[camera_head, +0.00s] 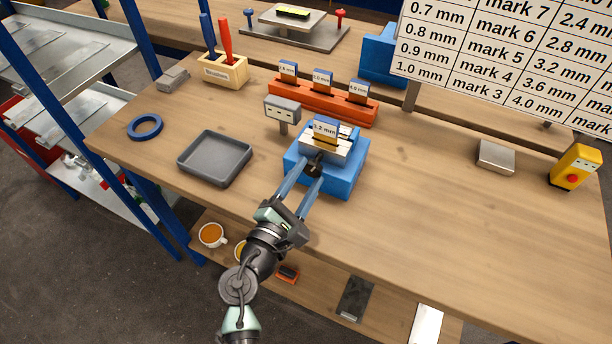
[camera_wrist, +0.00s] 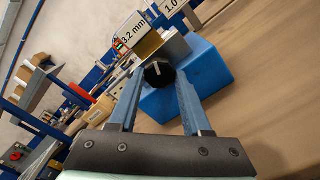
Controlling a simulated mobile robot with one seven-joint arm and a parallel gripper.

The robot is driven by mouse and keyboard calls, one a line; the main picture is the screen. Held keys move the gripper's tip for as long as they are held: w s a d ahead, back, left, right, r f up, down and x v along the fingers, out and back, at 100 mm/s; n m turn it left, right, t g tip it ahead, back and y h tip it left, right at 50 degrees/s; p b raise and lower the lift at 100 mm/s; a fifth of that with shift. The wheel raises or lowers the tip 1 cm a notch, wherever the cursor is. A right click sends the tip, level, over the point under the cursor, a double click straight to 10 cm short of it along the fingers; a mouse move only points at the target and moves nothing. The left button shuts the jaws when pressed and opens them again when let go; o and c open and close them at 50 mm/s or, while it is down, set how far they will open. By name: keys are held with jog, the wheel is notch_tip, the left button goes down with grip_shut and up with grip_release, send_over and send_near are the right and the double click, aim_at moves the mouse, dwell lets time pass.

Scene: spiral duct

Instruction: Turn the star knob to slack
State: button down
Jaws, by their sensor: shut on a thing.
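The star knob (camera_wrist: 159,73) is black with a light pointer line, on the front of a blue block fixture (camera_head: 345,182) with a silver clamp on top. A piece tagged 3.2 mm (camera_head: 325,130) stands in the clamp. My gripper (camera_head: 315,170) reaches the fixture from the front, and its two blue fingers are shut on the knob. In the wrist view my gripper (camera_wrist: 160,82) has a finger on each side of the knob. In the head view the fingers partly hide the knob (camera_head: 314,167).
An orange rack (camera_head: 310,98) with several tagged pieces stands behind the fixture. A small grey sign-like post (camera_head: 283,110) is close on its left. A grey tray (camera_head: 215,158) lies further left. A yellow box with a red button (camera_head: 574,168) stands far right. The tabletop right of the fixture is mostly clear.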

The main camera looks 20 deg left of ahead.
jog(key=shift+c, duration=1.7)
grip_release()
jog(key=shift+s, duration=0.15)
jog(key=s+b, duration=0.2)
jog(key=s, duration=1)
jog(key=shift+s+a, duration=0.2)
jog(key=shift+s, duration=0.2)
